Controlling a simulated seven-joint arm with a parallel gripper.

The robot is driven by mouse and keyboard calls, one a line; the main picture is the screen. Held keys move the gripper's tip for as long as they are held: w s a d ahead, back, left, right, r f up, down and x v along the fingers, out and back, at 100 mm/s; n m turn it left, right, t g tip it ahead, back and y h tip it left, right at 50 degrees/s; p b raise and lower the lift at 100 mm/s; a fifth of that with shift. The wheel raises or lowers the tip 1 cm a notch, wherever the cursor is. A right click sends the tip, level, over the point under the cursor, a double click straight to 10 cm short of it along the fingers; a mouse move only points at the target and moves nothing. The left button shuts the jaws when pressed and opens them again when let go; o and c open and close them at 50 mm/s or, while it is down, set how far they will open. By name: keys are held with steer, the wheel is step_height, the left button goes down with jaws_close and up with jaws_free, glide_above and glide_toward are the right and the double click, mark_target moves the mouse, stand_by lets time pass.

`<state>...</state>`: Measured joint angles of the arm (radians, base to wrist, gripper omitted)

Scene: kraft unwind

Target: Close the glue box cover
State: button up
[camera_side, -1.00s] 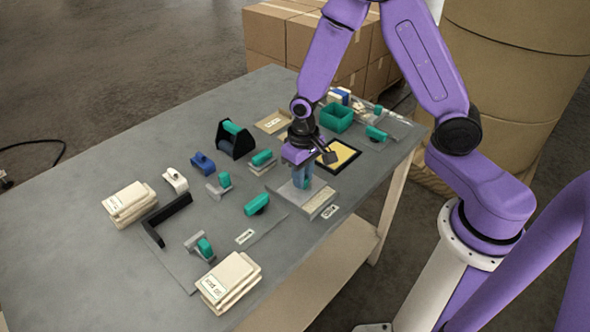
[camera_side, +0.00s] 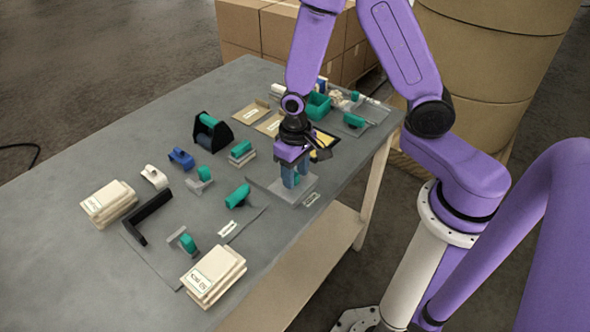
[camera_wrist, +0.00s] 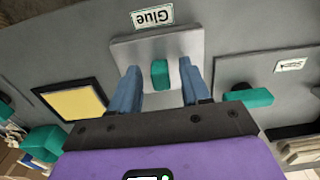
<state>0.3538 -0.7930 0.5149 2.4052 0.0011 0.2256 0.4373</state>
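The glue box cover is a light grey flat plate (camera_wrist: 190,44) with a green handle (camera_wrist: 160,74) in its middle. It lies next to a white label reading "Glue" (camera_wrist: 152,16). In the side view the glue box (camera_side: 268,186) stands near the table's right edge, partly hidden by my gripper. My gripper (camera_wrist: 158,90) points down over the cover with its two blue fingers apart, one on each side of the green handle. A gap shows between the handle and each finger. In the side view my gripper (camera_side: 293,182) is low over the box. I cannot tell how far the cover is shut.
A black-framed yellow pad (camera_wrist: 75,102) and a green bin (camera_side: 317,106) are behind the box. A green-handled tool (camera_side: 238,196) lies in front.

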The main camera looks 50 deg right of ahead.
step_height(320, 180, up, 17)
steer(key=shift+r, duration=0.2)
stand_by(0.7)
steer(key=s+n, duration=1.2)
steer(key=s, duration=0.7)
steer(key=shift+d+f+n, duration=0.3)
steer(key=shift+d+f, duration=0.05)
steer(key=shift+f, duration=0.05)
